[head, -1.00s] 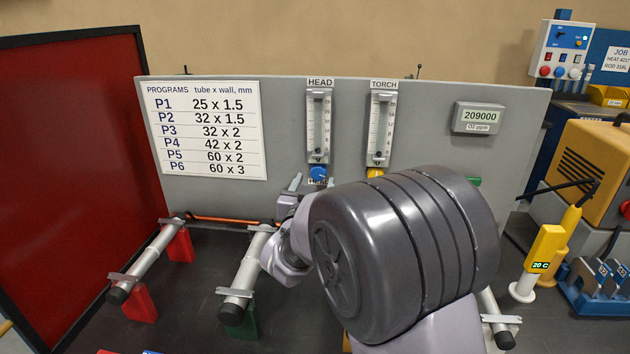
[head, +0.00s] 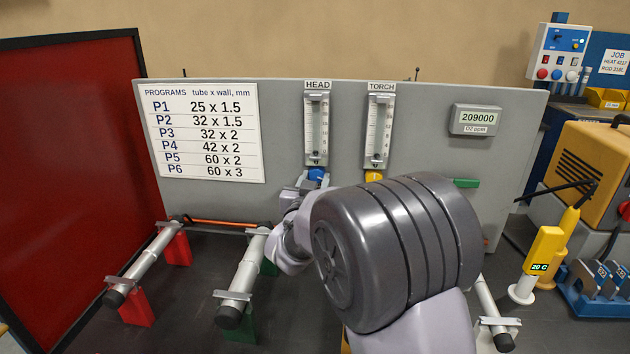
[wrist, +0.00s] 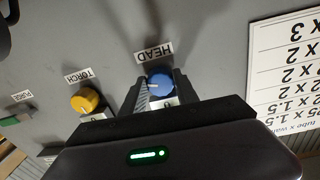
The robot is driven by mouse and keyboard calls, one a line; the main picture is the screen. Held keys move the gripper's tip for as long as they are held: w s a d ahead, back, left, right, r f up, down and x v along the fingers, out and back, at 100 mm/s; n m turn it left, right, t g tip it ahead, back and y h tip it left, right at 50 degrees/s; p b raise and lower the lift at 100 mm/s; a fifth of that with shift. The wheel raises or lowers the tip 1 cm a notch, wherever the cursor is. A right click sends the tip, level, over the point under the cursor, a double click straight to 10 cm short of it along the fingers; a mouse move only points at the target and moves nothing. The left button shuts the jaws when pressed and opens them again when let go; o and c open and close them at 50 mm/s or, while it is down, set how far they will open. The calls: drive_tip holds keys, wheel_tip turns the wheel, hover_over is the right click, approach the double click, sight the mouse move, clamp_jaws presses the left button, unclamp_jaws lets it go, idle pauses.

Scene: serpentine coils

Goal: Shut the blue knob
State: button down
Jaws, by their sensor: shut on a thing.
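The blue knob (head: 316,174) sits below the flowmeter marked HEAD (head: 317,130) on the grey panel. In the wrist view the blue knob (wrist: 159,85) lies between my two fingers, under the HEAD label. My gripper (wrist: 156,90) is shut on the knob, one finger on each side. In the head view my gripper (head: 312,183) reaches up to the knob from below, and my arm hides part of the panel. The yellow knob (head: 374,176) is under the TORCH flowmeter (head: 379,132); the yellow knob also shows in the wrist view (wrist: 85,100), left of my gripper.
A program chart (head: 205,133) is on the panel's left. A green handle (head: 466,183) is right of my arm. Clamped tubes (head: 244,275) stand in front. A yellow tool marked 20 C (head: 541,250) is at right.

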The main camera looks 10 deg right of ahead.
drive_tip(key=shift+d+n+p, duration=0.1)
drive_tip(key=shift+n+p, duration=0.65)
drive_tip(key=shift+n, duration=2.45)
drive_tip(key=c, duration=0.9)
unclamp_jaws()
drive_tip(key=shift+s, duration=0.1)
drive_tip(key=p+v, duration=0.1)
drive_tip(key=v, duration=1.6)
drive_tip(key=shift+s+f+p, duration=0.15)
drive_tip(key=shift+p, duration=0.25)
